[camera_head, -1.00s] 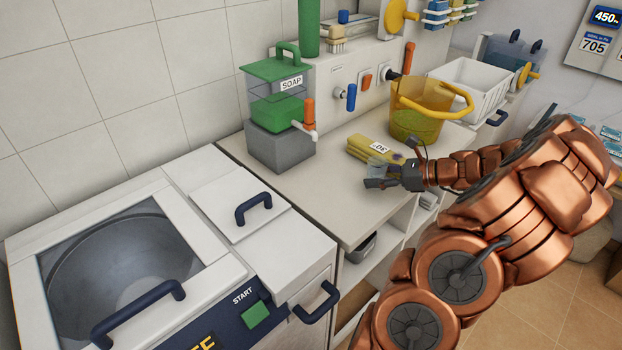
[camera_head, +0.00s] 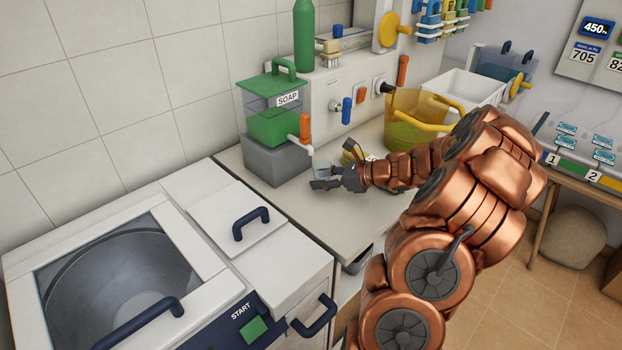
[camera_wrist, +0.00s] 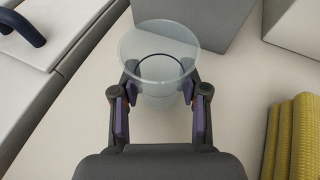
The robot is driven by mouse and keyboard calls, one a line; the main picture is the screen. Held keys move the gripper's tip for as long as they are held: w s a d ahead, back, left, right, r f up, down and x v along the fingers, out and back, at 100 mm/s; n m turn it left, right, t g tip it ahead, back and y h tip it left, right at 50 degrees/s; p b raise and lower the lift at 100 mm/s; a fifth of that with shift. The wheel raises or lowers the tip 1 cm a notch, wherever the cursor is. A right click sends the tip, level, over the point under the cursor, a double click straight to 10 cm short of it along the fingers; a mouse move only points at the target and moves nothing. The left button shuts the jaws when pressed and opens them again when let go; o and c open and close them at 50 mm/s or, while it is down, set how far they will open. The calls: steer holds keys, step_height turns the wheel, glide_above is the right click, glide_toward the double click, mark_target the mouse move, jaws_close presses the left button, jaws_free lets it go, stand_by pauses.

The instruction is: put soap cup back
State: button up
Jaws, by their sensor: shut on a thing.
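A clear soap cup (camera_wrist: 158,50) stands upright between the fingers of my gripper (camera_wrist: 158,92) in the wrist view, and the fingers are shut on it. In the head view my gripper (camera_head: 330,180) holds the cup (camera_head: 323,172) over the counter, near the soap dispenser. Whether the cup touches the counter cannot be told. The soap dispenser (camera_head: 272,118) has a green lid, green liquid, an orange lever and a pale spout (camera_head: 308,149). It stands on a grey block (camera_head: 272,161) to the left of my gripper.
A yellow bucket (camera_head: 405,125) and a white bin (camera_head: 465,88) stand farther back. A washer (camera_head: 185,225) fills the left front. The counter (camera_head: 300,215) before the dispenser is clear.

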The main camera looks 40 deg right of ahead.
mark_target(311, 189)
steer(key=shift+w+a, duration=0.3)
steer(key=shift+w, duration=0.2)
steer(key=shift+w+a+p, duration=0.3)
steer(key=shift+w+a, duration=0.45)
steer(key=shift+w, duration=0.3)
steer(key=shift+d+f, duration=0.1)
steer(key=shift+f, duration=0.65)
steer(key=shift+f, duration=0.1)
steer(key=o, duration=1.1)
steer(key=shift+o, duration=0.2)
